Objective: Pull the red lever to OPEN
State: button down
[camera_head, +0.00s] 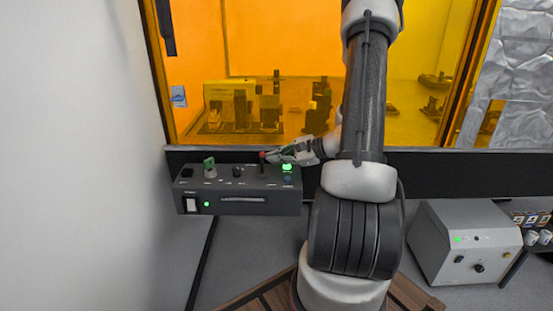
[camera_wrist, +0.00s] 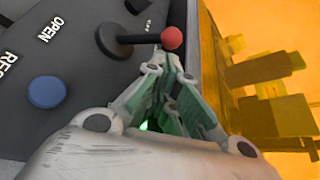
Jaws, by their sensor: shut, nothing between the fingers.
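The lever is a black stick with a red ball knob (camera_wrist: 172,38). It stands on the dark control box (camera_head: 245,205), and its red knob also shows in the head view (camera_head: 262,155). The word OPEN (camera_wrist: 50,30) is printed on the panel near the lever's base, to its left in the wrist view. My gripper (camera_wrist: 172,62) is shut and empty. Its fingertips are right at the lever, just below the red knob in the wrist view. I cannot tell whether they touch it. In the head view my gripper (camera_head: 275,156) reaches the knob from the right.
A blue button (camera_wrist: 46,91) marked RES... sits near the lever. A green key-like knob (camera_head: 209,168) and a green light (camera_head: 287,167) are on the box. Behind is an orange window (camera_head: 280,45). A grey instrument (camera_head: 465,245) stands at the right.

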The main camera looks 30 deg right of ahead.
jog(key=shift+s+a+r+n+t, duration=0.15)
jog(key=shift+s+r+n+t, duration=0.15)
jog(key=shift+n+t, duration=0.25)
jog(key=shift+s+a+r+n+t, duration=0.1)
jog(key=shift+r+n+t, duration=0.05)
jog(key=shift+n+t, duration=0.15)
jog(key=shift+s+a+r+n+t+h, duration=0.2)
jog(key=shift+s+n+t, duration=0.15)
jog(key=shift+n, duration=0.25)
jog(key=shift+s+a+r+n+t+h, duration=0.15)
jog(key=shift+s+a+n+t, duration=0.1)
jog(key=shift+n+t, duration=0.25)
jog(key=n, duration=0.1)
jog(key=s+a+n+t, duration=0.1)
jog(key=n, duration=0.1)
jog(key=s+n+t+y, duration=0.1)
jog(key=shift+s+a+r+n, duration=0.1)
jog(key=shift+a+r+n, duration=0.15)
jog(key=shift+n, duration=0.1)
jog(key=v, duration=1.2)
jog(key=shift+f, duration=0.2)
